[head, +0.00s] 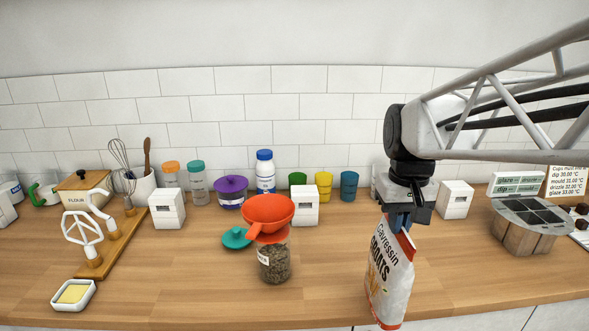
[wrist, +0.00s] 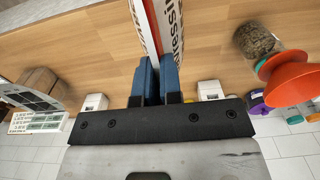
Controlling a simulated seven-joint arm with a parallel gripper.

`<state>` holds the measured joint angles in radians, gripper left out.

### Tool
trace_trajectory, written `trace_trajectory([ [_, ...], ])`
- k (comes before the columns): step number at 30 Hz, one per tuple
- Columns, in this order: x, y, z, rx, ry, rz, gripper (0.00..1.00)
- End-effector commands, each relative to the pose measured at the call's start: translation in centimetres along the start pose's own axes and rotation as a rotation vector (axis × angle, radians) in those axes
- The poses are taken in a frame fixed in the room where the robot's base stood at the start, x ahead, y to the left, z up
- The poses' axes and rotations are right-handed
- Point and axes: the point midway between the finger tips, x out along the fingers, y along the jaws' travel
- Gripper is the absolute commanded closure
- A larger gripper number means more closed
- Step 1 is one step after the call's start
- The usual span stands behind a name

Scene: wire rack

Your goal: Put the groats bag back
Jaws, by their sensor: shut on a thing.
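The groats bag (head: 390,275) is white with red and dark print and hangs slightly tilted from my gripper (head: 406,217) at the front right of the counter. My gripper is shut on the bag's top edge. In the wrist view, the blue fingers of my gripper (wrist: 157,78) pinch the groats bag (wrist: 168,25), which runs out of the top of the picture. Whether the bag's bottom touches the counter cannot be told.
A glass jar (head: 274,258) with dark contents and an orange funnel (head: 267,210) on top stands left of the bag. A teal lid (head: 237,237) lies behind it. The wooden counter (head: 455,265) between bag and block is clear.

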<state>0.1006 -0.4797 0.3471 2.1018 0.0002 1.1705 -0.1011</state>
Motion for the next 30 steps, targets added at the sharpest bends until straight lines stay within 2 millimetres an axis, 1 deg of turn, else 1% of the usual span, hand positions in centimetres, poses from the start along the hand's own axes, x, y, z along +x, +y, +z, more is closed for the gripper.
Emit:
trace_trajectory([
  [9,0.0,0.0,-0.1,0.000,0.000,0.000,1.00],
  [14,0.1,0.1,-0.8,0.000,-0.001,0.000,1.00],
  [20,0.3,0.3,-2.8,0.000,-0.001,0.000,1.00],
  [30,0.7,0.7,-7.2,0.000,-0.001,0.000,1.00],
])
